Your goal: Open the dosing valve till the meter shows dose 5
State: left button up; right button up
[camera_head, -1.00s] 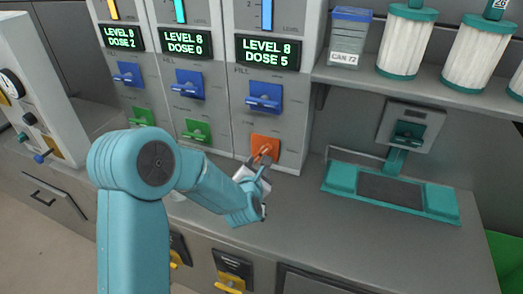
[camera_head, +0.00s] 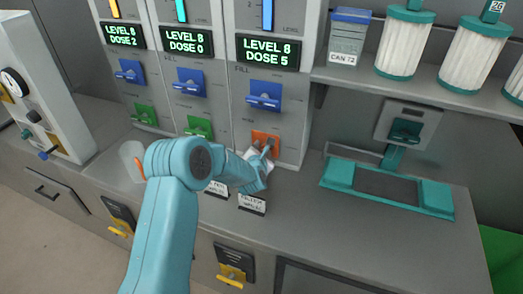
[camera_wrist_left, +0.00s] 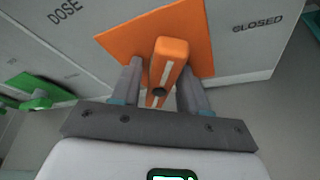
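The dosing valve is an orange plate with an orange handle (camera_head: 266,138) low on the right-hand dispenser. In the left wrist view the orange handle (camera_wrist_left: 168,65) stands out from its plate, with "DOSE" printed to the left and "CLOSED" to the right. The meter (camera_head: 268,51) above reads "LEVEL 8 DOSE 5". My left gripper (camera_head: 264,149) is at the valve; in the wrist view its fingers (camera_wrist_left: 162,85) stand on both sides of the handle, seemingly with gaps, so it looks open. My right gripper is in neither view.
Two more dispensers on the left have meters reading dose 2 (camera_head: 124,35) and dose 0 (camera_head: 185,42), with blue and green valves. A clear cup (camera_head: 132,160) stands on the counter behind my arm.

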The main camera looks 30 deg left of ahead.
pick_arm(q)
grip_shut()
jog(key=shift+f+b, duration=0.15)
jog(key=shift+b, duration=0.6)
jog(key=m+y+b, duration=0.1)
jog(key=m+b, duration=0.2)
jog(key=b, duration=0.4)
jog(key=m+t+y+b, duration=0.1)
jog(key=m+y+b, duration=0.1)
jog(key=b, duration=0.5)
jog(key=shift+m, duration=0.9)
jog(key=shift+r+m+t+y+b, duration=0.25)
jog(key=shift+m+t+y+b, duration=0.2)
jog(key=shift+m+b, duration=0.5)
jog(key=shift+o, duration=1.2)
grip_release()
jog(key=shift+d+r, duration=0.1)
